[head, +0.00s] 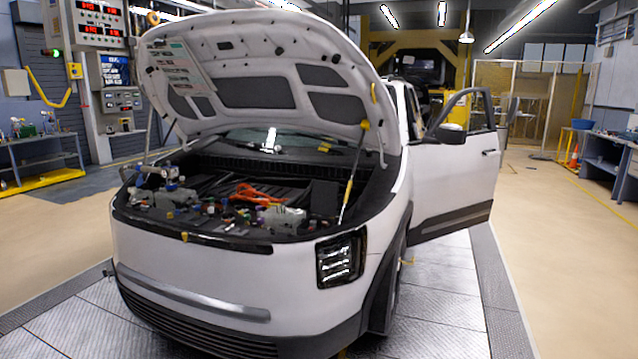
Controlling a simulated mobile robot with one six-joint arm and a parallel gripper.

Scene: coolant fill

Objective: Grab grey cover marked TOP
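A white car (215,275) stands with its hood (250,75) raised, and its engine bay is open to view. Inside the bay, a light grey boxy part (285,219) sits near the front right. More grey parts (172,198) sit at the front left. No TOP marking is legible on any of them, so I cannot tell which is the grey cover. Orange cables (258,195) lie in the middle of the bay. My gripper is not in view.
A prop rod (352,185) stands at the bay's right side. The car's right-hand door (462,165) is open, sticking outward. Metal floor plates (440,300) around the car look clear. A workbench (40,160) stands at left, and an orange cone (574,156) stands far right.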

